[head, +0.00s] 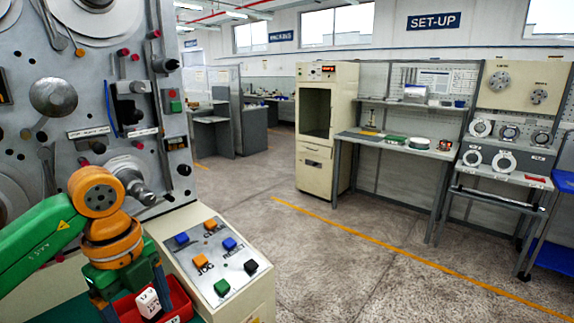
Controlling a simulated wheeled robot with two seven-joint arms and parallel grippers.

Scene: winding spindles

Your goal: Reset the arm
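My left arm, green with orange joints, comes in from the left and bends down at the lower left. My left gripper (132,298) points down over a red tray (180,297) near the bottom edge. Its two dark blue fingers stand wide apart, with their tips low in the picture. A small white box with dark marks (148,303) shows between and beyond the fingers, at the tray; I see no finger pressing on it. My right arm and gripper are out of view.
A grey winding machine (60,92) with spindles and knobs stands close behind my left arm. A sloped control panel (215,257) with blue, orange, green and black buttons is just right of the gripper. Beyond are open floor (330,260), a cream cabinet (325,120) and a workbench (400,147).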

